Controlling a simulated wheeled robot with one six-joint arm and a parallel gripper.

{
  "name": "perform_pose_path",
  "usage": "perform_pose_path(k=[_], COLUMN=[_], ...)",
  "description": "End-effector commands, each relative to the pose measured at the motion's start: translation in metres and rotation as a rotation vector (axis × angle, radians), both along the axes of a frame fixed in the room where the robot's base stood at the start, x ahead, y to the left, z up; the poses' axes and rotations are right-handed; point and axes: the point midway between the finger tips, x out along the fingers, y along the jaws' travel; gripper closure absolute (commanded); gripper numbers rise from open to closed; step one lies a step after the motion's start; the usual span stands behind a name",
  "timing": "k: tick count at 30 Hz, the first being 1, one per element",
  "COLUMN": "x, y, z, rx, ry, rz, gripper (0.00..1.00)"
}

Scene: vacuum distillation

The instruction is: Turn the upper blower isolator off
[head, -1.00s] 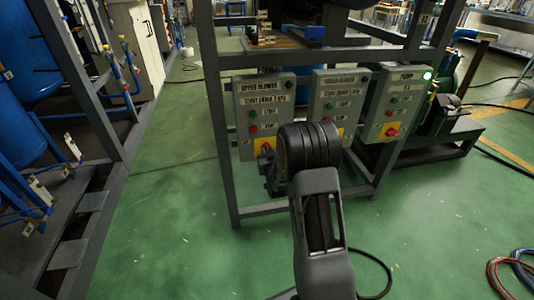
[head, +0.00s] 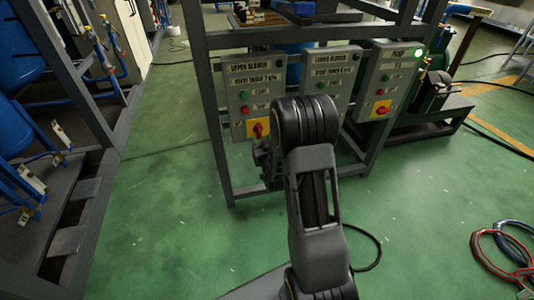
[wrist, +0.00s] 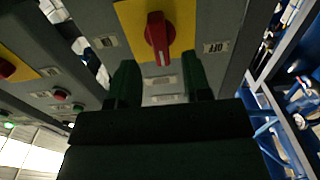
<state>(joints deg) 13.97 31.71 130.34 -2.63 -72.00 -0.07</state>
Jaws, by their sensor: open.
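The upper blower box (head: 238,98) is a grey panel on the frame, left of two similar boxes in the head view. Its isolator is a red knob (head: 257,129) on a yellow plate at the bottom of the box. In the wrist view the red knob (wrist: 158,38) stands close beyond the fingertips, on its yellow plate (wrist: 186,22), with an OFF label (wrist: 216,47) beside it. My gripper (wrist: 160,80) is open and empty, its two dark fingers either side of the knob's line but apart from it. In the head view my arm mostly hides the gripper.
The lower blower box (head: 343,62) and pump box (head: 392,75) hang to the right on the same metal frame (head: 217,130). Red and blue hoses (head: 497,245) lie on the floor at right. Green floor is open around my arm.

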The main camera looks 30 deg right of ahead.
Motion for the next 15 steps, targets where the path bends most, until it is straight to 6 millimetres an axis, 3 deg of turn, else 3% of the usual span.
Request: perform_pose_path(k=[6, 15], x=[-0.044, -0.079], y=[0.009, 0.016], z=[0.001, 0.001], rx=[-0.001, -0.001], ry=[0.001, 0.0], rz=[-0.001, 0.0], gripper=[0.55, 0.55])
